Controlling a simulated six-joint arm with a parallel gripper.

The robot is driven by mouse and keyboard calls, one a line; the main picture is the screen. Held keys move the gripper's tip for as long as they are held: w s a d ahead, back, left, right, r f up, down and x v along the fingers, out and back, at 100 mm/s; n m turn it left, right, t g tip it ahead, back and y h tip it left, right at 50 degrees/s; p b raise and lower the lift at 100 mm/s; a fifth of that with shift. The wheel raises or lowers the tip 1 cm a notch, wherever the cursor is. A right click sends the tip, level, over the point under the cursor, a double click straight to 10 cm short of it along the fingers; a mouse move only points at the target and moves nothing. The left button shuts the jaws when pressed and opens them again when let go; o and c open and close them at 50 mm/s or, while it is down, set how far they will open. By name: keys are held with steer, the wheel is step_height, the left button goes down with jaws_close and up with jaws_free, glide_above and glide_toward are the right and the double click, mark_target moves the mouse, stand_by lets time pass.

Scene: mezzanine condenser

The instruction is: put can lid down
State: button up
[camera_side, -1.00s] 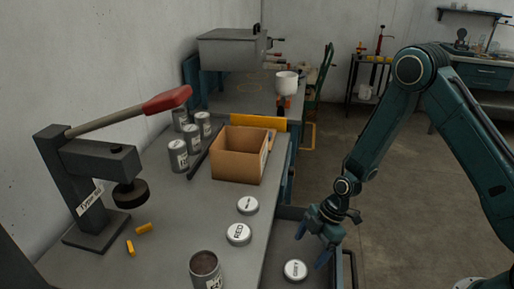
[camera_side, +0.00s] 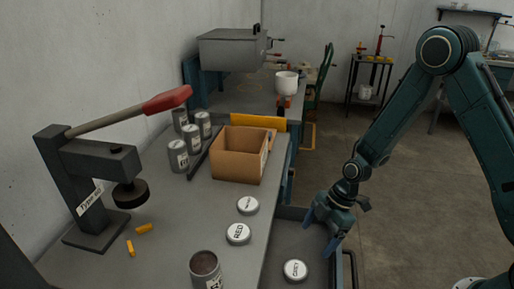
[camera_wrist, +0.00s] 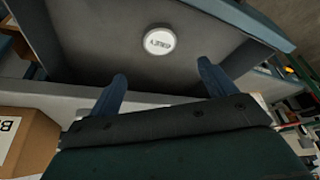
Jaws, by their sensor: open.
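A round white can lid with dark lettering that looks like GREY (camera_side: 295,270) lies flat in the open grey drawer (camera_side: 312,240) at the bench front. It also shows beyond my fingertips in the wrist view (camera_wrist: 160,41). My gripper (camera_side: 318,236) is open and empty, over the drawer and apart from this lid. Its two blue fingers show spread in the wrist view (camera_wrist: 162,72). A lid marked RED (camera_side: 238,233) and another lid (camera_side: 248,205) lie on the bench top. An open can (camera_side: 205,268) stands at the bench's near edge, its label partly cut off.
A can press (camera_side: 90,190) with a red lever (camera_side: 167,99) stands at the left. Two yellow pieces (camera_side: 144,228) lie beside it. A cardboard box (camera_side: 237,165) stands at the bench's far end, with several labelled cans (camera_side: 178,156) left of it. Bench top around the lids is clear.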

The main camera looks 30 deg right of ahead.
steer(key=shift+r, duration=0.1)
steer(key=s+d+r+m+t+h, duration=0.1)
steer(key=s+d+r+m, duration=0.15)
steer(key=r, duration=0.75)
steer(key=s+d+r+m+t+h, duration=0.15)
steer(key=r+m, duration=0.25)
steer(key=r, duration=0.6)
steer(key=s+d+r+m+t+h, duration=0.2)
steer(key=s+r+m, duration=0.7)
steer(key=s, duration=0.7)
steer(key=shift+s+d+r, duration=0.15)
steer(key=shift+d+r, duration=0.35)
steer(key=shift+r, duration=0.4)
